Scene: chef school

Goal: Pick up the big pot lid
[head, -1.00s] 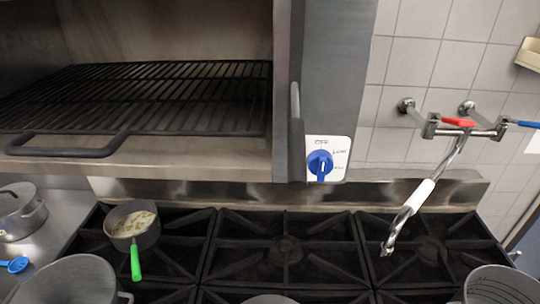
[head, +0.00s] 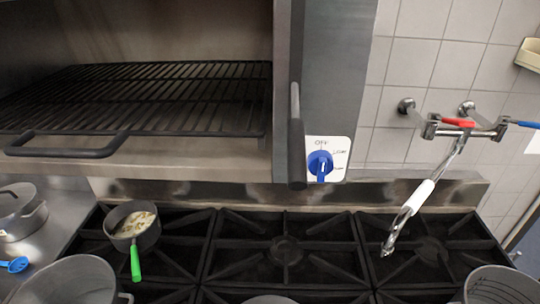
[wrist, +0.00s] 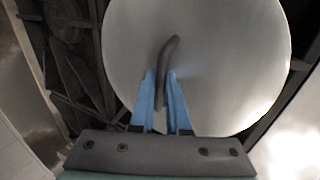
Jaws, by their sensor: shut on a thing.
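The big pot lid (wrist: 235,60) is a large round metal disc that fills much of the wrist view. Its dark curved handle (wrist: 168,62) stands up near its middle. My gripper (wrist: 160,78), with blue fingers, is shut on this handle, one finger on each side. In the head view a small part of a round metal thing (head: 270,299) shows at the bottom edge; I cannot tell if it is this lid. My gripper is not in the head view.
Black stove grates (head: 286,250) lie below. A small pan with a green handle (head: 135,226) stands on the left burner. Large pots (head: 75,283) stand at the front left and front right (head: 500,287). A pot-filler tap (head: 420,195) hangs over the right burner.

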